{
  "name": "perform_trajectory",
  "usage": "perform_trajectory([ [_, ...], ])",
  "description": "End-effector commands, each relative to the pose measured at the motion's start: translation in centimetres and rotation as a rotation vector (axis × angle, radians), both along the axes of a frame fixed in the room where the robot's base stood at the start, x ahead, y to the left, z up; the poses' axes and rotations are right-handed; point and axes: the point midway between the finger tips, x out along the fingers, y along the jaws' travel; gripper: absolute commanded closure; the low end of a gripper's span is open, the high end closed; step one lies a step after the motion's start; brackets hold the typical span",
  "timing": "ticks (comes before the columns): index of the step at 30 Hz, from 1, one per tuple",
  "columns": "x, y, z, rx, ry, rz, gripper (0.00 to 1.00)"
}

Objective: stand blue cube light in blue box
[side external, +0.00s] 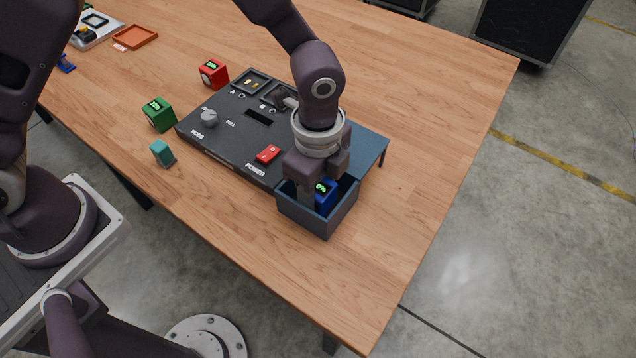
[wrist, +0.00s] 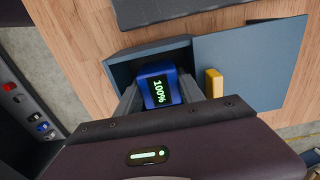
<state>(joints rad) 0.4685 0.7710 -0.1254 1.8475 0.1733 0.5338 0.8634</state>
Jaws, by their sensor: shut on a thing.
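The blue cube light (side external: 325,198) is inside the blue-grey open box (side external: 303,215) at the front right of the black console. My gripper (side external: 319,190) points down into the box and is shut on the cube. In the wrist view the cube (wrist: 160,86) sits between my two fingers (wrist: 161,94), and its lit display reads 100%. The box's wall (wrist: 150,51) shows behind it. The cube looks roughly upright. Its underside is hidden, so I cannot tell whether it touches the box floor.
The black console (side external: 230,140) has a grey knob (side external: 209,118) and a red switch (side external: 267,154). A flat blue panel (side external: 368,150) adjoins the box. A green cube (side external: 159,115), a red cube (side external: 213,74) and a teal block (side external: 162,152) stand left. The table's right side is clear.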

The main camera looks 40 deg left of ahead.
Motion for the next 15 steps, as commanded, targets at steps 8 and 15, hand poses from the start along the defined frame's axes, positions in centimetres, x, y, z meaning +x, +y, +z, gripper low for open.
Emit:
perform_trajectory([
  [8, 0.02, -0.02, -0.09, -0.001, -0.001, 0.000, 1.00],
  [15, 0.05, -0.02, -0.08, -0.001, -0.001, 0.001, 0.29],
])
